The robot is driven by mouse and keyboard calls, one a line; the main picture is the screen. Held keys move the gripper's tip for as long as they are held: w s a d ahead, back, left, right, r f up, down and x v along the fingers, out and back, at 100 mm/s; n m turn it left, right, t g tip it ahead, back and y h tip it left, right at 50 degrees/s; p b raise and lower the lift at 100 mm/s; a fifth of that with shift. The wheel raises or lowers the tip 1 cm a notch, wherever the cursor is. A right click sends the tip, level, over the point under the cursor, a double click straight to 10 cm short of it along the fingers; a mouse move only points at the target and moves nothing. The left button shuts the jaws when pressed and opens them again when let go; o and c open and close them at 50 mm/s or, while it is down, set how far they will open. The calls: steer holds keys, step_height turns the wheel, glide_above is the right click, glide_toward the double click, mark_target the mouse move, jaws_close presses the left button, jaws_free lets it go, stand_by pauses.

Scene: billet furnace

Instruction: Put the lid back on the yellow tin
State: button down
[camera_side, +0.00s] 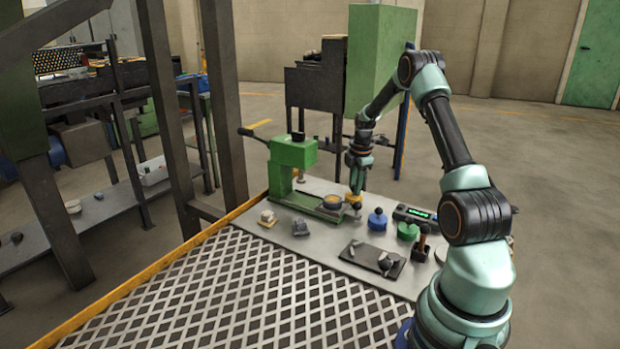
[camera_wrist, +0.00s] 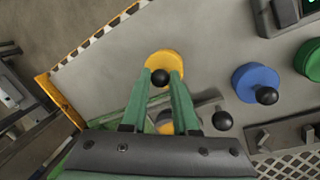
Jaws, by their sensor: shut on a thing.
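The yellow lid (camera_wrist: 165,62) is a round disc with a black ball knob (camera_wrist: 160,77). My gripper (camera_wrist: 161,79) is shut on that knob. In the side view my gripper (camera_side: 356,188) points down at the far edge of the grey table, with the yellow lid (camera_side: 353,198) just under it. I cannot tell whether the yellow tin's body is directly beneath the lid or apart from it. Another round, yellowish thing (camera_side: 333,202) is close by on the left, at the green press's base. In the wrist view a yellowish thing (camera_wrist: 165,121) shows partly between my fingers.
A green press (camera_side: 293,155) stands left of my gripper. A blue tin (camera_side: 377,219) and a green tin (camera_side: 407,231), both with black knobs, stand to the right. A dark tray (camera_side: 371,258) lies nearer, with a small display box (camera_side: 412,214) behind. Slatted mesh fills the front.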

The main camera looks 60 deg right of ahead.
steer(key=shift+c, duration=0.6)
jaws_free()
steer(key=shift+r, duration=0.1)
steer(key=shift+r, duration=3.4)
steer(key=shift+c, duration=0.3)
jaws_close()
